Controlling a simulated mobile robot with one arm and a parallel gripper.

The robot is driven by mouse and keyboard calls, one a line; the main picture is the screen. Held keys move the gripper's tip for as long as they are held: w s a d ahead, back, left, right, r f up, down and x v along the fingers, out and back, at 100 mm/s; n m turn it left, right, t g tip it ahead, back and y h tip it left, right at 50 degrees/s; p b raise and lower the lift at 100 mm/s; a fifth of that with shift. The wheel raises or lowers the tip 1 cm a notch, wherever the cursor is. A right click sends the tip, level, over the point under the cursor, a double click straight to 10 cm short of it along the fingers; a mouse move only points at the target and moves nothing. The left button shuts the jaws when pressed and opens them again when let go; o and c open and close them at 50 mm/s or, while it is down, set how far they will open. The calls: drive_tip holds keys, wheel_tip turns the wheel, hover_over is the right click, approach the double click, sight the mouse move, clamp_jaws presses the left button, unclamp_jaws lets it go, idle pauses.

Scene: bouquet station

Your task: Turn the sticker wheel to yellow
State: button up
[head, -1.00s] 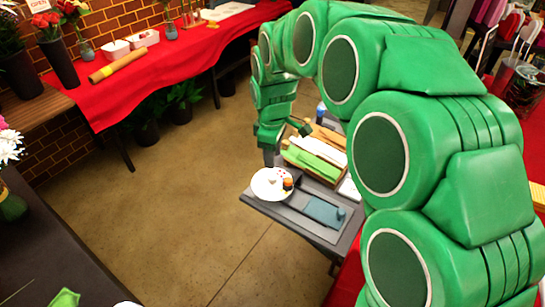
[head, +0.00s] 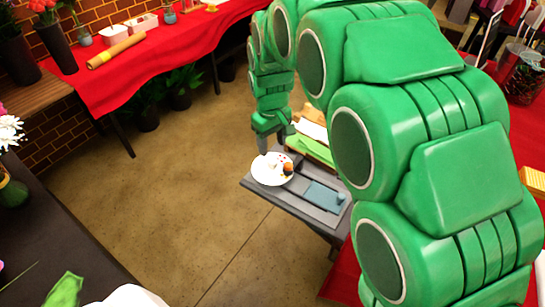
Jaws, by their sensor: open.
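The sticker wheel, by its look a round white disc (head: 266,177) with small coloured spots and a dark-and-orange part at its right, lies on the left end of a low grey table (head: 292,202). Its markings are too small to tell which colour is selected. My gripper (head: 274,142) is open, pointing down just behind the wheel, near the table's back left corner. One grey finger shows clearly; the other is partly hidden. I see no contact with the wheel.
A wooden box with green and white sheets (head: 313,150) stands right behind the wheel. A blue-grey pad (head: 323,196) lies to its right. A red-covered table (head: 110,85) runs along the back, and a dark counter (head: 60,235) stands front left. The floor between is clear.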

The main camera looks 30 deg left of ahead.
sight(273, 160)
wheel_tip(273, 160, down, 7)
drive_tip(key=shift+r, duration=0.15)
drive_tip(key=shift+c, duration=0.3)
drive_tip(key=c, duration=1)
drive_tip(key=shift+m, duration=0.6)
drive_tip(key=o, duration=1.1)
drive_tip(key=shift+c, duration=0.2)
drive_tip(key=shift+r, duration=0.1)
